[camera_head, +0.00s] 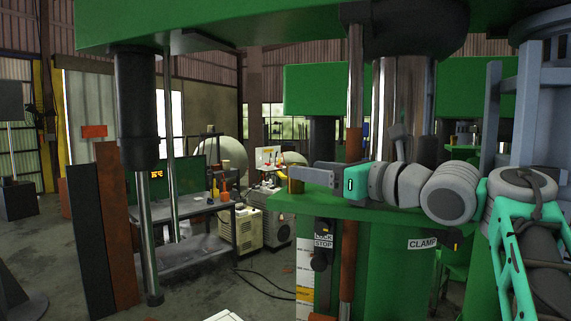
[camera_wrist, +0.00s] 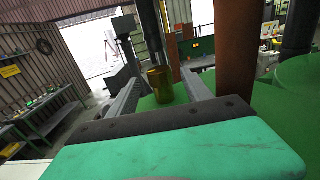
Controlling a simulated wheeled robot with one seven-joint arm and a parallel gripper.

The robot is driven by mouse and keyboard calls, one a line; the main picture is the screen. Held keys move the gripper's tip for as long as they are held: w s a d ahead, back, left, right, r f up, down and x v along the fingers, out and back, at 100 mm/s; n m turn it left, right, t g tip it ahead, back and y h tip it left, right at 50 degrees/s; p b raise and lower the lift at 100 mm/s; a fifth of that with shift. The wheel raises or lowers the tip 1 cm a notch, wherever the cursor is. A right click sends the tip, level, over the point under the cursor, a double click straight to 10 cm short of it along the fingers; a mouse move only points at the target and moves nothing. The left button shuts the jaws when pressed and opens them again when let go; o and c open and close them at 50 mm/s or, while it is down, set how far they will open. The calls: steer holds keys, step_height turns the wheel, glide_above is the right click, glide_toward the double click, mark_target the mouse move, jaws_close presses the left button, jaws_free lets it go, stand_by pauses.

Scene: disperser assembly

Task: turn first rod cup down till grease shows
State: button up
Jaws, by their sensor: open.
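A small brass-coloured cup (camera_wrist: 160,84) shows in the wrist view on a green surface, below a dark vertical rod. It also shows in the head view (camera_head: 296,187) at the left end of the green machine table (camera_head: 385,208). My gripper (camera_head: 303,178) reaches in from the right, its teal body level with the cup. In the wrist view its two grey fingers (camera_wrist: 161,78) are spread apart, one on each side of the cup, with gaps visible. I cannot tell whether either finger touches it. No grease can be made out on the cup.
A rust-brown post (camera_wrist: 238,45) stands close to the right finger in the wrist view. A shiny rod (camera_head: 355,85) stands behind my gripper in the head view. A workbench (camera_head: 185,260) is at left. The machine bears a CLAMP label (camera_head: 422,244).

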steer(key=shift+w+a+r, duration=0.15)
steer(key=shift+w+a, duration=0.15)
steer(key=p+x, duration=0.3)
steer(key=x, duration=0.3)
steer(key=shift+p, duration=0.35)
steer(key=shift+w+a, duration=0.25)
steer(key=shift+a, duration=0.05)
